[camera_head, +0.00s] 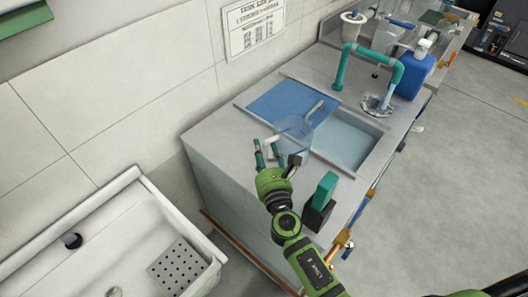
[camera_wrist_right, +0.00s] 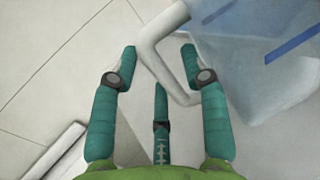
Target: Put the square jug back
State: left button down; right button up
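The square jug (camera_head: 294,134) is see-through and pale blue with a white handle. It stands on the grey counter at the near edge of the sink, its handle (camera_head: 270,143) turned left. In the right wrist view the jug (camera_wrist_right: 255,55) fills the upper right, cut off by the frame. My right gripper (camera_head: 268,155) is at the handle side of the jug. Its teal fingers (camera_wrist_right: 158,58) are apart in the wrist view, with the white handle (camera_wrist_right: 160,70) between or just beyond them. I cannot tell whether they touch. My left gripper is not in view.
A blue board (camera_head: 275,100) covers part of the sink (camera_head: 345,140). A teal tap (camera_head: 342,68) and a blue canister (camera_head: 413,76) stand behind. A teal and black block (camera_head: 322,195) stands close right of my right arm. A white basin (camera_head: 120,240) is at lower left.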

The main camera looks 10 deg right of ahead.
jog(key=shift+r, duration=0.25)
jog(key=s, duration=0.6)
jog(key=shift+s+d+f+b, duration=0.1)
jog(key=shift+s+f+b, duration=0.15)
jog(key=shift+s+b, duration=0.15)
jog(key=shift+s+r, duration=0.1)
jog(key=shift+s, duration=0.3)
